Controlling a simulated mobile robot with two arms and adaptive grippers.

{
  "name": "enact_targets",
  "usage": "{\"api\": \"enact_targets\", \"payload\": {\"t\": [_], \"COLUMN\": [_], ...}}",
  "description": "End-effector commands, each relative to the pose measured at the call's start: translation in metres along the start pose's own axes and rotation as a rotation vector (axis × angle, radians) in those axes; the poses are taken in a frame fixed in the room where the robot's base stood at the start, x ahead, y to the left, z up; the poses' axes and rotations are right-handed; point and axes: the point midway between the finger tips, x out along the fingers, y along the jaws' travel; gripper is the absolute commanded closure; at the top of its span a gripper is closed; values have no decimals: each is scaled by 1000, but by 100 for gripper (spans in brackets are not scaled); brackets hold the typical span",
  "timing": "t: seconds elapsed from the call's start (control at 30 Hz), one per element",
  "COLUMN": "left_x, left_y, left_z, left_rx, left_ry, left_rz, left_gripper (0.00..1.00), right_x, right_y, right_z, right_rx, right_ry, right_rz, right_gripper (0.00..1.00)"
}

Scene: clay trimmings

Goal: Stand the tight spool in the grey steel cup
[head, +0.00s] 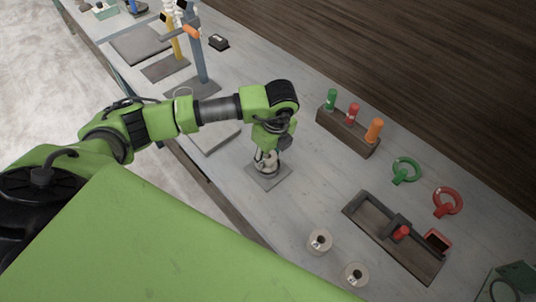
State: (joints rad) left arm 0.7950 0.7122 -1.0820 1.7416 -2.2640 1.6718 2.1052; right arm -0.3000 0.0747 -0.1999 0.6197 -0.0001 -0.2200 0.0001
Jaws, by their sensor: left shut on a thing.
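My left gripper (266,157) points down over a small grey square plate (282,178) near the middle of the table. It is shut on a small pale thing, apparently the spool, mostly hidden by the fingers. A grey metallic round part, likely the steel cup, seems to stand on the plate right below the fingers. I cannot tell whether the held thing is inside it or just above it. Two pale cylinders with dark centre holes and labels, a rear one (313,246) and a front one (350,282), stand at the near edge. My right gripper is not in view.
A dark block (337,132) holds green, red and orange pegs. A post on a base (198,87) stands behind my left arm.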

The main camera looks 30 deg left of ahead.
Motion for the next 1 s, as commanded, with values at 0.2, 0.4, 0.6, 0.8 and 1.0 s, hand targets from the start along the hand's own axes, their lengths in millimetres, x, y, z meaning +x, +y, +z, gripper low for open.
{"api": "enact_targets", "payload": {"t": [0.2,0.4,0.6,0.8,1.0], "left_x": [2,1,-7,-46,-90], "left_y": [0,0,-1,-2,-2], "left_z": [0,0,0,0,0], "left_rx": [0,0,0,1,0], "left_ry": [0,0,1,-1,0], "left_rz": [0,0,-4,-7,-7], "left_gripper": [46,46,46,46,46], "right_x": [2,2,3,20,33], "right_y": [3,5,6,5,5], "right_z": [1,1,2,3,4], "right_rx": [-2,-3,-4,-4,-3], "right_ry": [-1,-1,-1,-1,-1], "right_rz": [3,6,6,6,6], "right_gripper": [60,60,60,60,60]}}
